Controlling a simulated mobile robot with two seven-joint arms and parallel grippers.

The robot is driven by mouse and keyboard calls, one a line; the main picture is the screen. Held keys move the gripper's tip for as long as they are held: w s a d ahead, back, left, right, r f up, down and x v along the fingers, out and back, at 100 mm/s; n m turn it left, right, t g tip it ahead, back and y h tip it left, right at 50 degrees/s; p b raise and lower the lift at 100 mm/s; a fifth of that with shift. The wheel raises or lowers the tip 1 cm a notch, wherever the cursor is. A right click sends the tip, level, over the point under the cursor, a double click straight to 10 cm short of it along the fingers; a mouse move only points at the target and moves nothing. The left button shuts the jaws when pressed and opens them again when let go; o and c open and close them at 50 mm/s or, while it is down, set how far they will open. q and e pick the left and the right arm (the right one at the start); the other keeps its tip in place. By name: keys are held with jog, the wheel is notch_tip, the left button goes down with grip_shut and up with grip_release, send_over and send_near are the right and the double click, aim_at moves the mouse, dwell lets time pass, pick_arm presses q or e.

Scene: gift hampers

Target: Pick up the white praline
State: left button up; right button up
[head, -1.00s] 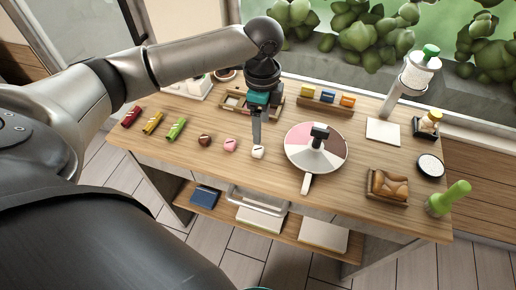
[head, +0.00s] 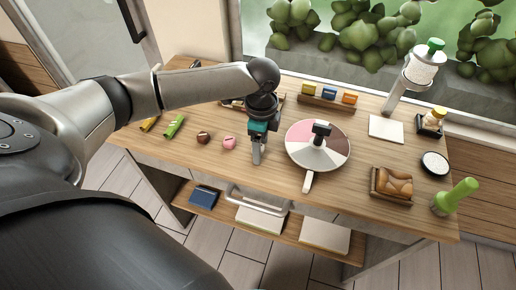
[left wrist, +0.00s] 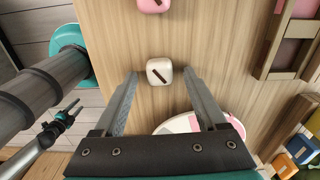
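The white praline (left wrist: 160,71), a small rounded cube with a dark stripe on top, sits on the wooden table. In the left wrist view it lies between the tips of my left gripper's (left wrist: 160,76) two fingers, with a gap on each side. In the head view my left gripper (head: 257,160) points down at the table and hides the white praline. The fingers are open and hold nothing.
A pink praline (head: 229,142) and a brown praline (head: 203,138) sit to the left of the gripper. A round coloured turntable (head: 330,152) with a handle stands close on the right. A wooden tray (left wrist: 289,40) shows in the left wrist view.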

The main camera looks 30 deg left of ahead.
pick_arm(q)
jog(key=c, duration=1)
